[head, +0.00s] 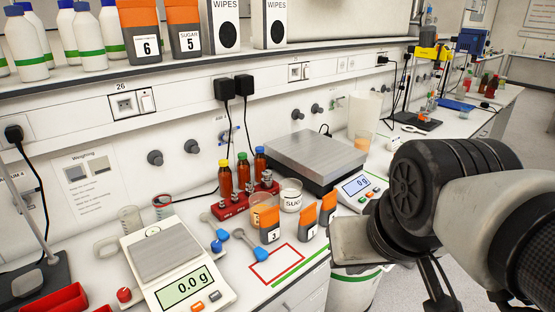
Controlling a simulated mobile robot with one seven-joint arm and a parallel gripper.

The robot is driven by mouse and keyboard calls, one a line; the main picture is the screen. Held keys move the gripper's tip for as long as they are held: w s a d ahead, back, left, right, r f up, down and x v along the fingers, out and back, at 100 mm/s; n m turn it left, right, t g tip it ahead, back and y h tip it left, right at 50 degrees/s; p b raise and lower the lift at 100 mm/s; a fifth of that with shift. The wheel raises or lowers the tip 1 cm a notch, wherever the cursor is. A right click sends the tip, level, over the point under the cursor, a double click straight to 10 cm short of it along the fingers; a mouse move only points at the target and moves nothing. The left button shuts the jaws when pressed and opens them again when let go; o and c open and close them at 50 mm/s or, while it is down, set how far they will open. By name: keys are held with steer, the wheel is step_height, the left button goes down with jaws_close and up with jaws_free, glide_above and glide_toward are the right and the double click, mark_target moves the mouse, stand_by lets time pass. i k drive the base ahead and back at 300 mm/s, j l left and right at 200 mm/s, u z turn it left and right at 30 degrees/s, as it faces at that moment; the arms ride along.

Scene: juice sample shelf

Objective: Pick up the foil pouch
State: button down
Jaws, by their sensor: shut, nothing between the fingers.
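Several orange-and-grey foil pouches are in the head view. Three small ones stand upright on the bench: the pouch labelled 3 (270,232), a middle pouch (308,222) whose label is too small to read surely, and a right pouch (328,208) labelled 1. Two larger ones stand on the shelf: pouch 6 (143,30) and pouch 5 (186,30). Which one is meant cannot be told. My gripper (436,290) hangs at the lower right, shut and empty, apart from all pouches. Its fingertips are partly cut off by the frame edge.
A small scale (168,252) reading 0.0 g stands front left, with blue scoops (243,238) beside it. A larger balance (315,155) and a red rack of capped bottles (232,208) stand behind the pouches.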

mark_target(308, 224)
steer(key=i+l+u, duration=0.45)
steer(key=l, duration=0.2)
steer(key=l+u, duration=0.2)
steer(key=l, duration=0.15)
steer(key=i+l+u, duration=0.2)
steer(key=l, duration=0.2)
steer(key=k, duration=0.1)
